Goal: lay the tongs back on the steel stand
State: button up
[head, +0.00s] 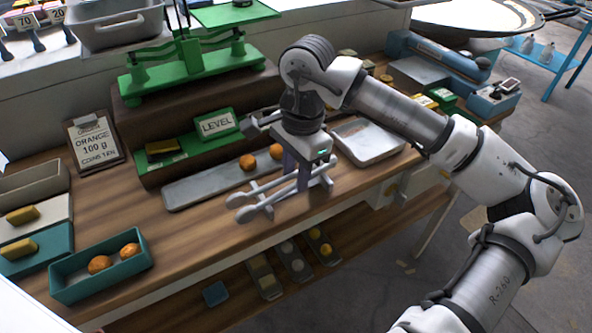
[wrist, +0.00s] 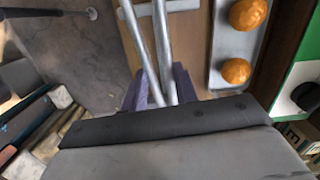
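The steel tongs (head: 283,190) have two long arms with rounded tips toward the front left in the head view. In the wrist view the two tong arms (wrist: 162,45) run between my purple fingers. My gripper (head: 303,173) appears shut on the tongs, close over the bench's front edge. The steel stand's crossbar (wrist: 178,7) shows at the top of the wrist view, across the tong arms.
A long steel tray (head: 205,186) with two oranges (head: 248,162) lies just behind the tongs. A green balance scale (head: 190,58) stands at the back. Another steel tray (head: 368,143) is to the right. A teal bin (head: 75,285) with oranges sits front left.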

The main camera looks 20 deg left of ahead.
dwell(0.3)
jog(key=o, duration=0.6)
jog(key=shift+o, duration=0.6)
jog(key=o, duration=0.5)
jog(key=shift+o, duration=0.2)
jog(key=shift+r, duration=0.15)
notch_tip(320, 180, up, 8)
jog(key=p, duration=0.4)
jog(key=shift+s+f, duration=0.1)
jog(key=shift+f, duration=0.15)
